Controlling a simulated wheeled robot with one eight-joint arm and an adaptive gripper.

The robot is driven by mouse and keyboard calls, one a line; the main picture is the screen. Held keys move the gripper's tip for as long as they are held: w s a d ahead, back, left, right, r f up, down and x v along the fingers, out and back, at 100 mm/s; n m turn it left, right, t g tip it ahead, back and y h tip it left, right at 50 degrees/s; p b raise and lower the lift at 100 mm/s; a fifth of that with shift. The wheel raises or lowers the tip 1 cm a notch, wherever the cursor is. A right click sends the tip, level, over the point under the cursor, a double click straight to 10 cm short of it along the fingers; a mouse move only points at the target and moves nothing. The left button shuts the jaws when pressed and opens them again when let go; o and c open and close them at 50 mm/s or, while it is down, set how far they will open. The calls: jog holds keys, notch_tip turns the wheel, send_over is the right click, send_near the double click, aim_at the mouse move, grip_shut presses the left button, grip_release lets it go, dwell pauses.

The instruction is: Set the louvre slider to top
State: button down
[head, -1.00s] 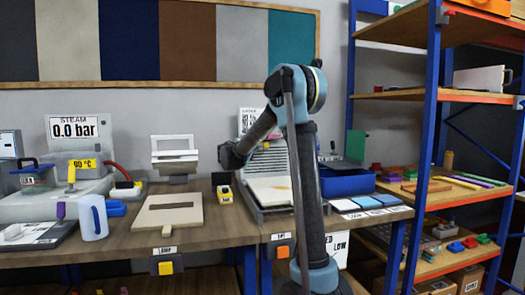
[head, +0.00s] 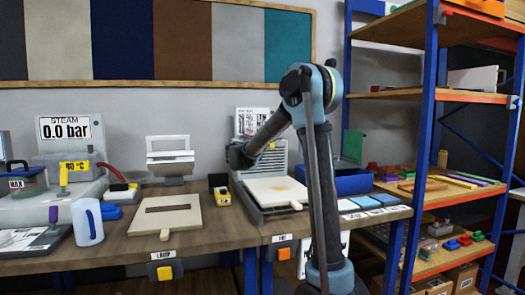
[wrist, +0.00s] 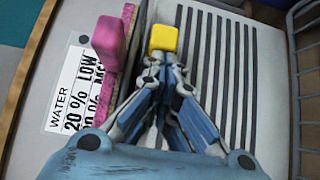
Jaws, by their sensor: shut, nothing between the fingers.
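In the wrist view, a louvre panel (wrist: 228,75) shows dark parallel slats.
A printed card (wrist: 75,95) lies left of the pink strip. In the head view, a yellow-and-black device (head: 222,195) and a slotted board (head: 166,215) are on the bench to the left. A blue bin (head: 345,181) and shelving (head: 430,130) stand to the right.

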jog(key=w+a+v, duration=0.1)
jog(key=a+v, duration=0.1)
jog(key=v, duration=1)
jog(key=shift+a, duration=0.35)
jog(key=shift+f, duration=0.1)
